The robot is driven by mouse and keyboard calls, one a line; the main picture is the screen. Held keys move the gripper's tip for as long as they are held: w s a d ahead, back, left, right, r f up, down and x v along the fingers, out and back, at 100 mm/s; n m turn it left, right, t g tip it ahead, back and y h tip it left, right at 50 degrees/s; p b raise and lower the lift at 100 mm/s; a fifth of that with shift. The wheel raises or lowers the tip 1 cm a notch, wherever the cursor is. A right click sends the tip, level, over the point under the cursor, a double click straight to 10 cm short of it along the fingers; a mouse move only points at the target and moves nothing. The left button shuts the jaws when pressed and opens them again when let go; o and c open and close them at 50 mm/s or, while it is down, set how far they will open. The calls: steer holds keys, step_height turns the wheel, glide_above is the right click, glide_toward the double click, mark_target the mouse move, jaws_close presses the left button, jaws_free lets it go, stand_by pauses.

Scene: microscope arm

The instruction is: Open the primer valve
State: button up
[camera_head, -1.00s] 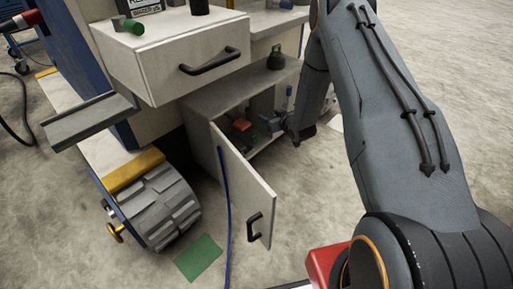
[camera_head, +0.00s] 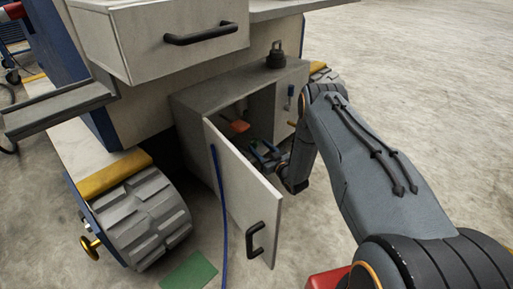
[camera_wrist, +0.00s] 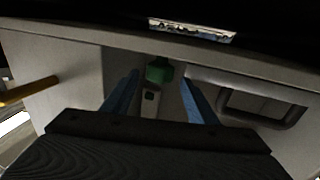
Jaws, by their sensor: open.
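My gripper (camera_head: 265,151) is inside the open cabinet (camera_head: 240,90). Its two blue fingers are spread apart and empty, and my gripper (camera_wrist: 158,97) also shows in the wrist view. A green knob-like part (camera_wrist: 158,71) sits ahead, between the fingers in the picture, above a small pale fitting (camera_wrist: 150,101). A small green part (camera_head: 254,142) shows by the fingertips in the head view. An orange part (camera_head: 239,126) is further in, to the left. No label shows which part is the primer valve. I cannot tell whether the fingers touch anything.
A drawer (camera_head: 155,40) juts out above. A ridged wheel (camera_head: 145,212) is at lower left. The floor at right is clear.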

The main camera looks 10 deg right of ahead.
steer(key=shift+b+x, duration=0.55)
steer(key=shift+x, duration=0.9)
steer(key=shift+c, duration=0.4)
steer(key=c, duration=1)
